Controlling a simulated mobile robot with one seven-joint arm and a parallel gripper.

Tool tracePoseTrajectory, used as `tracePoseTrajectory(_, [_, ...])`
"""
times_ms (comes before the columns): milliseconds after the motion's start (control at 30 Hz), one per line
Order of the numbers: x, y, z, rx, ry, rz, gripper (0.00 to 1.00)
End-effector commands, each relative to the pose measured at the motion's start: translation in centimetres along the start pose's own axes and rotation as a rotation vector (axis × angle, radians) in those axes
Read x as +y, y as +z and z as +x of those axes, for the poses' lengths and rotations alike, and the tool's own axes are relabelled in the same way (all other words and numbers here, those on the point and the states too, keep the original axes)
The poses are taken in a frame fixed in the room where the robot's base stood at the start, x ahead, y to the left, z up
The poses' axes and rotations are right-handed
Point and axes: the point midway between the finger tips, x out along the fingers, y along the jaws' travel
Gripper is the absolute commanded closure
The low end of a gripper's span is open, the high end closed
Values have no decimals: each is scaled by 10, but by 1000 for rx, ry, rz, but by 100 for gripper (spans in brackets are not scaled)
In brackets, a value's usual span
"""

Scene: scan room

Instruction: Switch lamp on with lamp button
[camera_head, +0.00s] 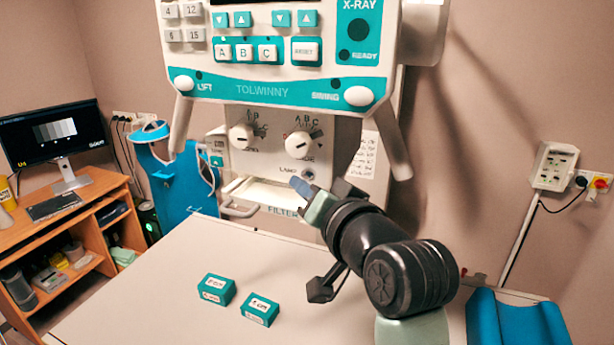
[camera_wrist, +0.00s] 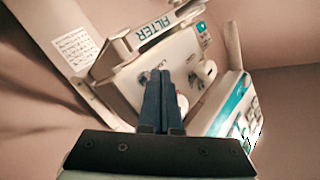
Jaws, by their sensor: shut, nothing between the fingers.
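The lamp button (camera_head: 308,174) is a small round button beside the "LAMP" label, low on the white panel (camera_head: 262,160) under the X-ray console. My gripper (camera_head: 294,181) is shut and empty, its blue fingertips just below and left of the button in the head view. I cannot tell whether they touch the panel. In the wrist view my gripper (camera_wrist: 160,73) points at the panel (camera_wrist: 135,88), with the fingers together over the label area. The button is not clear there and is probably hidden behind the fingers.
Two round knobs, a left knob (camera_head: 241,136) and a right knob (camera_head: 298,145), sit above the button. A filter slot (camera_head: 275,195) lies below. The console (camera_head: 270,88) overhangs with side handles. Two teal blocks (camera_head: 217,289) (camera_head: 260,309) rest on the table (camera_head: 150,300).

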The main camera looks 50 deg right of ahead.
Motion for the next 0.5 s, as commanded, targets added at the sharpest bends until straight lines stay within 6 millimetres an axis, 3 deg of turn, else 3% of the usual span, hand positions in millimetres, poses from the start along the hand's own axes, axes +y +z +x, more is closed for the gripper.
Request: tracePoseTrajectory(500, [3, -4, 6, -1, -1, 0, 100])
